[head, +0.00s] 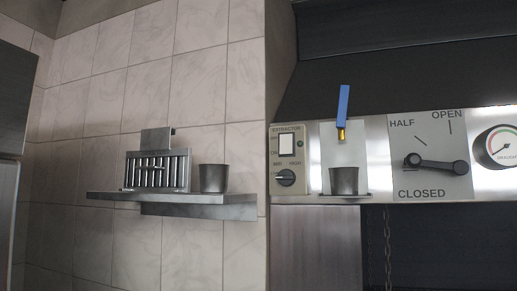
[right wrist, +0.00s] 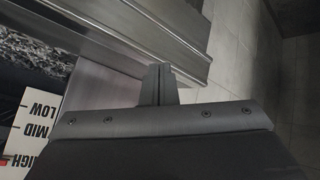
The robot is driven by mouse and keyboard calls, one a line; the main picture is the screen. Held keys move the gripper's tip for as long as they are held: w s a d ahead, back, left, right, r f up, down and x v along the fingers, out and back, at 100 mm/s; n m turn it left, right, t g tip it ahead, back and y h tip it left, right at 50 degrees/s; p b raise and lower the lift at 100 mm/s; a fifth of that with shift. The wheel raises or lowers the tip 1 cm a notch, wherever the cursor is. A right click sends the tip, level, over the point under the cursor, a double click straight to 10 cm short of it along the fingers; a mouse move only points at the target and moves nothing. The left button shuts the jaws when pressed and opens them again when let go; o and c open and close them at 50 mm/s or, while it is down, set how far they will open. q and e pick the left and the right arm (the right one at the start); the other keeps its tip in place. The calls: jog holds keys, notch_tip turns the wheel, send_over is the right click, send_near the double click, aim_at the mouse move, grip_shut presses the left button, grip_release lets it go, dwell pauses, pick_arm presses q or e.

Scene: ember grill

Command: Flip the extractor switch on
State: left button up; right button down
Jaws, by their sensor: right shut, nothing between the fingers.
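The extractor panel (head: 290,193) is on the steel fascia in the head view, just right of the tiled wall. Its white rocker switch (head: 287,148) sits below the word EXTRACTOR, with small labels at its left; its position is too small to tell. A black rotary knob (head: 286,178) is under the switch. My right gripper (right wrist: 158,84) shows in the right wrist view, shut and empty, beside a steel ledge. It is not in the head view, and the extractor switch is not in the wrist view. My left gripper is in neither view.
Right of the switch are a blue-handled tap (head: 343,106) over a dark cup (head: 344,181), a damper lever (head: 436,164) and a gauge (head: 498,147). A wall shelf (head: 170,198) holds a rack and another cup (head: 214,179). The wrist view shows a LOW/MID/HIGH plate (right wrist: 30,120).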

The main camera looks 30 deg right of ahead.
jog(key=w+a+r+m+t+h, duration=0.1)
jog(key=w+r+t+h, duration=0.3)
jog(key=r, duration=0.9)
jog(key=w+a+r+m+t, duration=0.15)
jog(key=w+r, duration=0.45)
jog(key=r, duration=0.7)
jog(key=w+r+t+h, duration=0.25)
jog(key=w+r, duration=0.25)
jog(key=r, duration=0.9)
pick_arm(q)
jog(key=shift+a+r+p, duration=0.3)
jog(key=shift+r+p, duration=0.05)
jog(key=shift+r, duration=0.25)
pick_arm(e)
jog(key=s+a+r+m+h, duration=0.1)
jog(key=s+r+m+h, duration=0.1)
jog(key=r, duration=0.7)
jog(key=s+a+r+m+h, duration=0.1)
jog(key=s+r+m+h, duration=0.1)
jog(key=r, duration=0.8)
jog(key=s+a+r+m+t+h, duration=0.1)
jog(key=s+r+m+h, duration=0.2)
jog(key=r, duration=0.7)
jog(key=shift+h, duration=0.75)
jog(key=shift+s, duration=0.1)
